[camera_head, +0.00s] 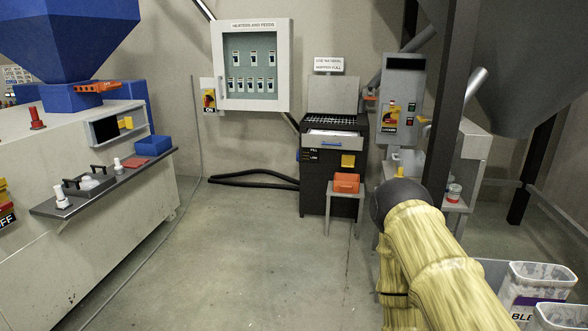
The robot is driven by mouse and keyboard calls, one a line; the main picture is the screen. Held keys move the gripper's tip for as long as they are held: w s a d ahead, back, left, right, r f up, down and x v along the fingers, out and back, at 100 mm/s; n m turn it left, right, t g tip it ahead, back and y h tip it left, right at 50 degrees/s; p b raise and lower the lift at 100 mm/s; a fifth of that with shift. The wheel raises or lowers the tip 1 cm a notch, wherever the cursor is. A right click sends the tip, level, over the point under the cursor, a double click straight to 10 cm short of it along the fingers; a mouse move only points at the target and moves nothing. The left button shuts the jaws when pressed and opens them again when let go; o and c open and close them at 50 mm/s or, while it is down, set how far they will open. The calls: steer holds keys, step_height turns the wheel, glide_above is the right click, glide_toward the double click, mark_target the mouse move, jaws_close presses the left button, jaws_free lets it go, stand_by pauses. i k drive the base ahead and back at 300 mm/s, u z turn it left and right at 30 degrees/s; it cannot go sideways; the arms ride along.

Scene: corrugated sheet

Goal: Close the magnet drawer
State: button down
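The drawer (325,147) is a grey front with a blue handle in the dark machine (316,183) at the back, right of centre. A pale strip shows above its front edge, so it appears pulled out a little. A dark grille lies above it on the machine. My arm, in a yellow sleeve, reaches in from the lower right and ends at a dark rounded joint, to the right of the drawer and nearer to me. My gripper's fingers cannot be made out; nothing is seen touching the drawer.
An orange box (346,183) sits on a small stand (344,198) before the machine. A grey control box (403,90) hangs to its right. A dark post (452,95) rises beside my arm. White tubs (535,290) stand lower right. The floor (240,260) is open at centre.

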mark_target(315, 138)
steer(key=z, duration=0.1)
steer(key=i, duration=4.1)
steer(key=u, duration=0.05)
